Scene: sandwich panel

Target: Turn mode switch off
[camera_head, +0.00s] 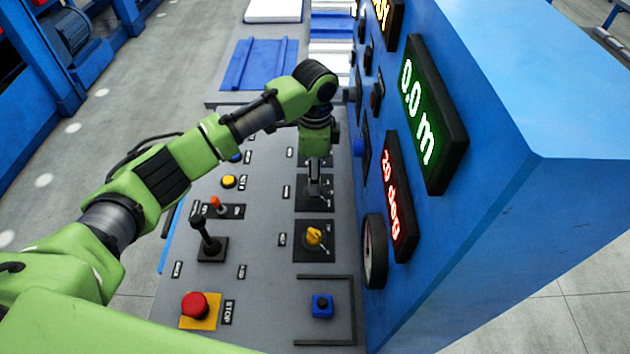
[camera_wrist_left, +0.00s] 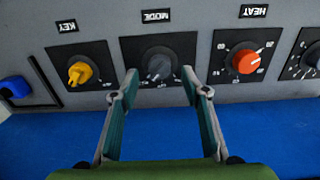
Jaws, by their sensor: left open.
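The mode switch (camera_wrist_left: 159,67) is a dark grey knob on a black plate under the label MODE (camera_wrist_left: 156,16). My left gripper (camera_wrist_left: 160,84) is open, with one finger on each side of the knob in the wrist view and nothing held. Whether the fingertips reach around the knob or stop short of it, I cannot tell. In the head view my left gripper (camera_head: 315,188) points down over the mode plate (camera_head: 301,197) and hides most of the knob. The knob's exact pointing direction is hard to make out. My right gripper does not show.
A yellow key switch (camera_wrist_left: 80,73) and an orange heat knob (camera_wrist_left: 246,62) flank the mode switch. A black joystick (camera_head: 205,238), red stop button (camera_head: 195,305) and blue button (camera_head: 322,306) stand on the console. The blue display cabinet (camera_head: 500,100) rises close on the right.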

